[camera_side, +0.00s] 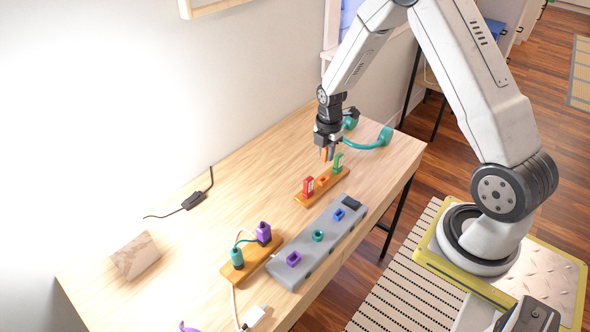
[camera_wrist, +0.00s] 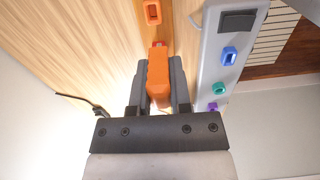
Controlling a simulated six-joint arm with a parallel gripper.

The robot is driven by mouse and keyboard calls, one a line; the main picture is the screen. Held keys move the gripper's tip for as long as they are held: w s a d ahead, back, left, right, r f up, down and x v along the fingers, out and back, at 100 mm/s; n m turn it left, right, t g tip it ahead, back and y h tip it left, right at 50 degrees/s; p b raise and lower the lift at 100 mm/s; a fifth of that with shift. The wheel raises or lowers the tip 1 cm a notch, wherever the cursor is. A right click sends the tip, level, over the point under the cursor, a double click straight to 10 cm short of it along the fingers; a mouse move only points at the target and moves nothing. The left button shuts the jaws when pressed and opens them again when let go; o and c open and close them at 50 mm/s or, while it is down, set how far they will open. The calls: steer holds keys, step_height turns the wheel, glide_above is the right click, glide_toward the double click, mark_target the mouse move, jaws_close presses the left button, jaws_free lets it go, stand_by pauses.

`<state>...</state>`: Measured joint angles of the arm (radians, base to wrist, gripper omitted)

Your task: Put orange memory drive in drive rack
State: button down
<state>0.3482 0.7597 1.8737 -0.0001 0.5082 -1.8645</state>
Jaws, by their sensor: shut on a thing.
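My gripper (camera_side: 327,153) is shut on the orange memory drive (camera_wrist: 158,80), which shows between the two fingers (camera_wrist: 159,65) in the wrist view. In the side view only a bit of the drive (camera_side: 324,154) shows. The gripper is above the wooden drive rack (camera_side: 303,200), and the drive looks apart from it. The orange socket (camera_wrist: 152,12) appears empty in the wrist view, just past the fingertips. The red piece (camera_wrist: 158,44) is partly hidden.
A grey strip (camera_side: 303,262) with purple, teal and blue sockets lies beside the rack. A second wooden holder (camera_side: 243,272) bears teal and purple plugs. Teal headphones (camera_side: 365,143) lie behind the gripper. The table's left middle is mostly clear, with a black adapter (camera_side: 194,200).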

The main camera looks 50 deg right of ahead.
steer(key=shift+w+d+f, duration=0.1)
steer(key=shift+w+d, duration=0.35)
steer(key=shift+f, duration=0.1)
steer(key=shift+f, duration=2.75)
steer(key=shift+f, duration=1.3)
steer(key=shift+c, duration=2.4)
jaws_free()
steer(key=shift+r, duration=0.15)
steer(key=shift+r, duration=3.8)
